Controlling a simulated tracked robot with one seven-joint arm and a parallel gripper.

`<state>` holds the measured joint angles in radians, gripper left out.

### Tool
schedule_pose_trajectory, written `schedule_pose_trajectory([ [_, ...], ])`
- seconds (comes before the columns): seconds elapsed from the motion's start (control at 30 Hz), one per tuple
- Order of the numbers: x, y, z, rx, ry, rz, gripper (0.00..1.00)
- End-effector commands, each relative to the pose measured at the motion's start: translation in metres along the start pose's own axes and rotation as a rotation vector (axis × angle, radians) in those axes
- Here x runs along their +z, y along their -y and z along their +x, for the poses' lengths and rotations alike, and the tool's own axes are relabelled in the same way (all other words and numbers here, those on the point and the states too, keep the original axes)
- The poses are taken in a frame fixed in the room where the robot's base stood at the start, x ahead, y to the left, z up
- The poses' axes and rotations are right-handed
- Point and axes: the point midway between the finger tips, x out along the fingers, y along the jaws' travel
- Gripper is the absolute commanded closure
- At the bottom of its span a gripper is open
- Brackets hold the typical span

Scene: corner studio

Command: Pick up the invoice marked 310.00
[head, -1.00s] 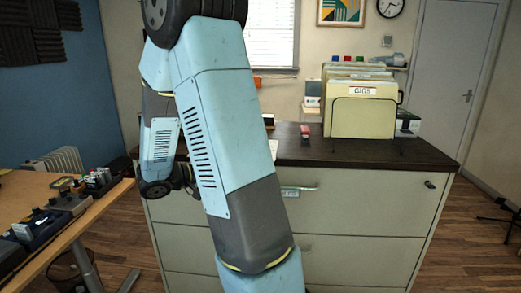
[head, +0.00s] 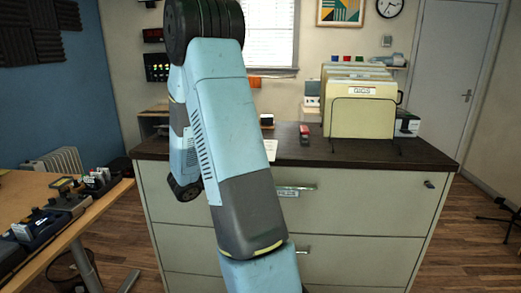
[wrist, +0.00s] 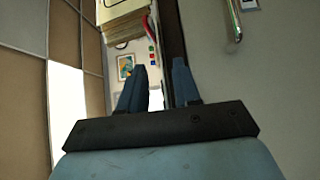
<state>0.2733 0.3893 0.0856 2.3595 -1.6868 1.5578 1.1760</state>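No invoice marked 310.00 can be read in either view. A small piece of white paper (head: 269,149) shows on the dark top of the filing cabinet (head: 350,160), just right of my arm in the head view. My arm hides part of that top, and any writing on the paper is too small to read. My gripper (wrist: 160,68) shows in the wrist view with its two fingers apart and nothing seen between them. In the head view the gripper is hidden behind my arm.
A rack of cream folders (head: 362,112) stands on the cabinet's right side and also shows in the wrist view (wrist: 125,22). A wooden desk (head: 100,205) with devices stands at left. Floor at right is mostly clear.

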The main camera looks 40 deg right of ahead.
Motion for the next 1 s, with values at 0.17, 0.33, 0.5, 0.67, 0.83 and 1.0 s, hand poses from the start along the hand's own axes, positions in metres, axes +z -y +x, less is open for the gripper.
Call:
schedule_pose_trajectory([
  [0.17,0.001,0.000,0.010,0.000,0.003,0.000,0.68],
  [0.33,0.001,0.002,0.030,-0.001,0.004,-0.001,0.68],
  [0.5,0.001,0.002,0.049,0.000,0.003,0.000,0.68],
  [0.67,0.001,0.002,0.055,0.000,0.001,0.000,0.68],
  [0.83,0.001,0.002,0.055,0.000,0.001,0.000,0.68],
  [1.0,0.001,0.002,0.055,0.000,0.001,0.000,0.83],
])
